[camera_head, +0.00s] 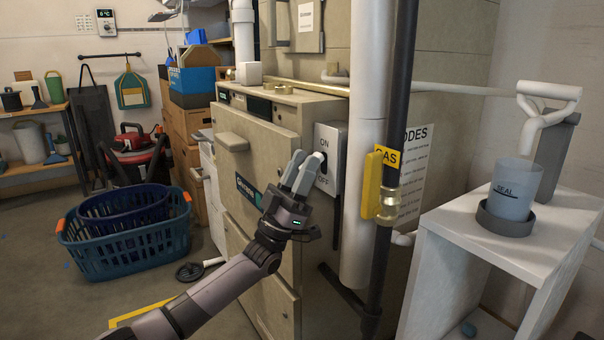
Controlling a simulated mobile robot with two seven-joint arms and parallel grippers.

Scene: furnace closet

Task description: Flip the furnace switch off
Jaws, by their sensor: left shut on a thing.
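The furnace switch (323,167) is on a pale wall box (331,137) fixed to the side of the beige furnace (268,150). The box is marked ON above and OFF below. My left gripper (301,162) reaches up from below, its grey fingers shut at the switch's left side. The fingers hide most of the switch lever, so its exact position is hard to tell. My right gripper is not in view.
A white vertical pipe (367,100) and a dark gas pipe with a yellow handle (373,185) stand close right of the switch. A white stand (470,228) holds a blue cup (515,188). Blue baskets (125,240) sit on the floor at left.

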